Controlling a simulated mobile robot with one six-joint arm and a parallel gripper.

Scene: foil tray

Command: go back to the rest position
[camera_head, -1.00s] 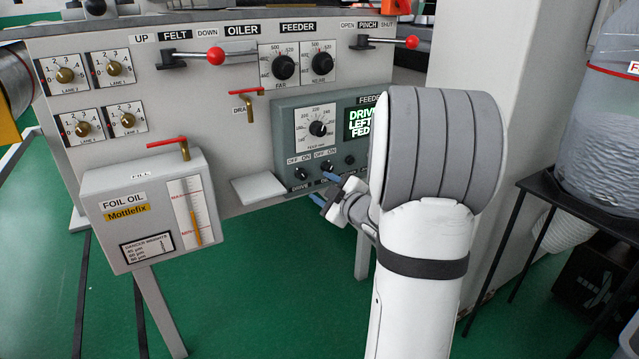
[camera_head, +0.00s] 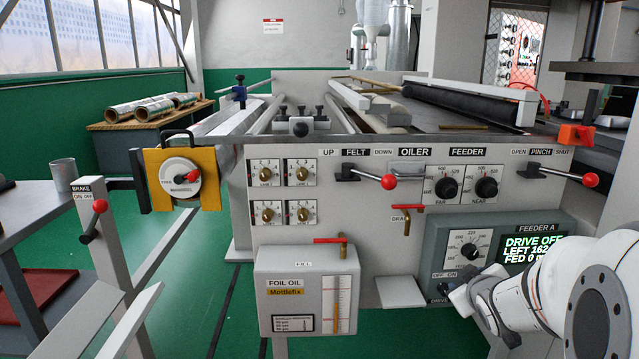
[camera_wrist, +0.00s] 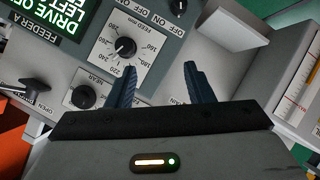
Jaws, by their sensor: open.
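My gripper (camera_wrist: 159,70) shows in the wrist view with its two blue fingers apart and nothing between them. In that view it is over the grey feeder box, its fingers pointing toward the feed dial (camera_wrist: 125,47). The feeder's lower switches are partly hidden.
The foil oil box (camera_head: 307,300) with its red-handled tap stands left of the feeder box. A small shelf (camera_head: 399,291) sticks out between them. Red-knobbed levers stick out at pinch (camera_head: 590,180) and felt (camera_head: 388,181).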

